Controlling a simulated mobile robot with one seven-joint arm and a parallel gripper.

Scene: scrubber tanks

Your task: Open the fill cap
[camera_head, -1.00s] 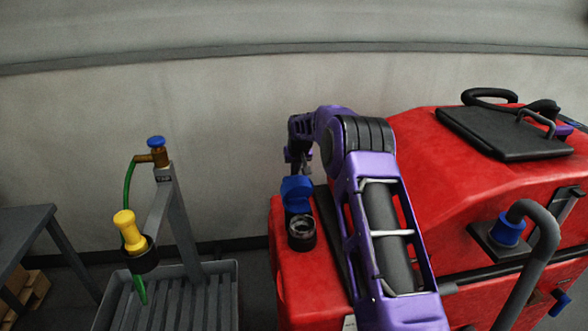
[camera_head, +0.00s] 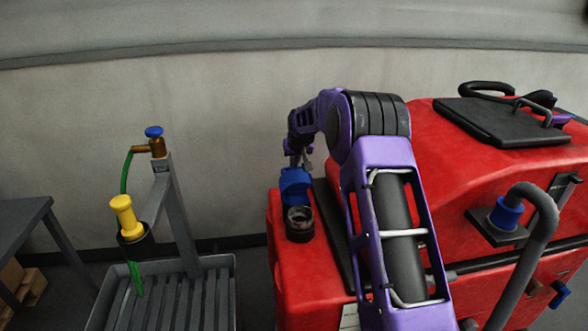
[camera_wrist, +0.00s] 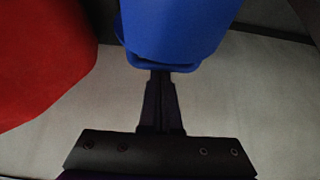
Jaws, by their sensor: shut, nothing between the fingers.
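The blue fill cap (camera_head: 295,187) stands swung up on the far side of the dark round filler neck (camera_head: 299,222), on the red tank's left top corner. The neck's mouth is uncovered. My gripper (camera_head: 303,160) is just behind and above the raised cap, partly hidden by it and by my wrist. In the wrist view the blue cap (camera_wrist: 172,30) fills the top middle. My gripper's fingers (camera_wrist: 160,82) are together there, with their tips at the cap's lower edge. I cannot tell whether they touch it. Nothing is held.
The red machine body (camera_head: 450,190) rises to the right, with a black lid (camera_head: 500,125) and a grey bent hose (camera_head: 535,240). At the left stand a grey grated stand (camera_head: 180,300), a yellow nozzle (camera_head: 125,215) on a green hose and a blue-handled tap (camera_head: 154,140). A pale wall is behind.

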